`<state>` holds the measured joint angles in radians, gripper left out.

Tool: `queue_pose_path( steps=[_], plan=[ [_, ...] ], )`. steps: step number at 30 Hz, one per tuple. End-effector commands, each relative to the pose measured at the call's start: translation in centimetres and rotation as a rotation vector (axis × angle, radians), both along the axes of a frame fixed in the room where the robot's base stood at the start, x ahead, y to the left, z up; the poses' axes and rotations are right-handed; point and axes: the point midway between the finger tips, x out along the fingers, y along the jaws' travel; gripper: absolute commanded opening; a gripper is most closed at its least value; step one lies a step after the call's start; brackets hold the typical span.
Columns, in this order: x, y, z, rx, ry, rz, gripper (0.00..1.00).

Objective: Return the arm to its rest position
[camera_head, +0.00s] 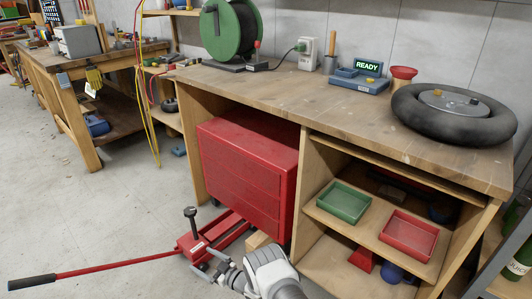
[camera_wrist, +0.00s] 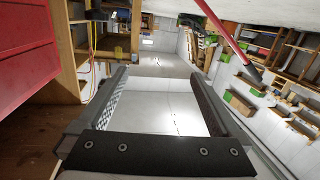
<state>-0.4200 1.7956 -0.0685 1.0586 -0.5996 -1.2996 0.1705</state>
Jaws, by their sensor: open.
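My arm (camera_head: 272,268) enters the head view at the bottom centre, low in front of the bench. My gripper (camera_head: 212,266) points left there, close to the red floor jack, and its fingertips are hard to make out. In the wrist view my gripper (camera_wrist: 160,75) has its two fingers wide apart with nothing between them. Pale floor shows through the gap. I cannot tell from these frames whether the gripper touches the jack.
The red floor jack (camera_head: 192,243) lies beside my gripper, its long handle (camera_head: 110,268) reaching left. A red drawer cabinet (camera_head: 245,175) stands under the workbench (camera_head: 300,98). A green hose reel (camera_head: 221,35) and black ring (camera_head: 410,112) sit on top. Floor at left is clear.

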Motion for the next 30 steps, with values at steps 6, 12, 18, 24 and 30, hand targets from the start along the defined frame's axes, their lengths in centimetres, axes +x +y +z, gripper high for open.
queue_pose_path(
  steps=[6,12,18,24,30],
  plan=[
    [7.5,-1.9,7.7,-0.097,0.005,-0.137,1.00],
    [12.5,-5.1,15.3,-0.184,0.035,-0.270,1.00],
    [15.2,-9.4,23.1,-0.257,0.084,-0.400,1.00],
    [15.6,-14.1,30.7,-0.316,0.147,-0.520,1.00],
    [13.7,-18.9,37.5,-0.363,0.225,-0.628,1.00]
  ],
)
